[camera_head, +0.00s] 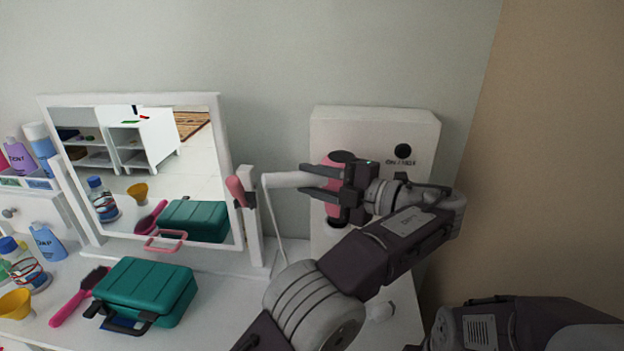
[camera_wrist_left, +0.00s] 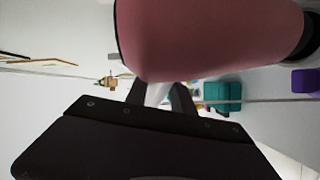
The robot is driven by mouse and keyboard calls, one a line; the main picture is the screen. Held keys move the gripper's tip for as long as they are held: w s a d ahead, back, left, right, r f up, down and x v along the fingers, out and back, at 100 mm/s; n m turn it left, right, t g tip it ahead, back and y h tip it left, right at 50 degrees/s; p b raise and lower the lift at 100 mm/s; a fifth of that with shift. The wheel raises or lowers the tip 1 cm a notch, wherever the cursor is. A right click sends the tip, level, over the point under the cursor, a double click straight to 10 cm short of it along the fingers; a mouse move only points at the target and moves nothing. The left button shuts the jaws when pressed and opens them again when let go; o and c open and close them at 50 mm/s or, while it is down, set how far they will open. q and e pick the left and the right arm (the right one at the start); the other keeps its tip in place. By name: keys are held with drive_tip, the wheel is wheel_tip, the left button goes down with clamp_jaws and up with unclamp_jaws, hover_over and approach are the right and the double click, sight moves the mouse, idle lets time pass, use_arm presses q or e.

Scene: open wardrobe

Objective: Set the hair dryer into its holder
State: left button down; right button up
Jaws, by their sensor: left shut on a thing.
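The hair dryer has a pink body (camera_head: 338,213) with dark ends and a white handle (camera_head: 288,180) pointing left, with a thin cord hanging from it. My left gripper (camera_head: 322,183) is shut on the hair dryer, in front of a white box (camera_head: 372,125) by the wall. In the left wrist view the pink body (camera_wrist_left: 210,40) fills the top, with a white part between the fingers (camera_wrist_left: 158,95). The white box carries a black round spot (camera_head: 403,150) and a printed label. I cannot tell which part is the holder; the arm hides much of the box. My right gripper is out of view.
A mirror in a white frame (camera_head: 228,135) stands left of the box. The brown wall (camera_head: 560,150) is close on the right.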

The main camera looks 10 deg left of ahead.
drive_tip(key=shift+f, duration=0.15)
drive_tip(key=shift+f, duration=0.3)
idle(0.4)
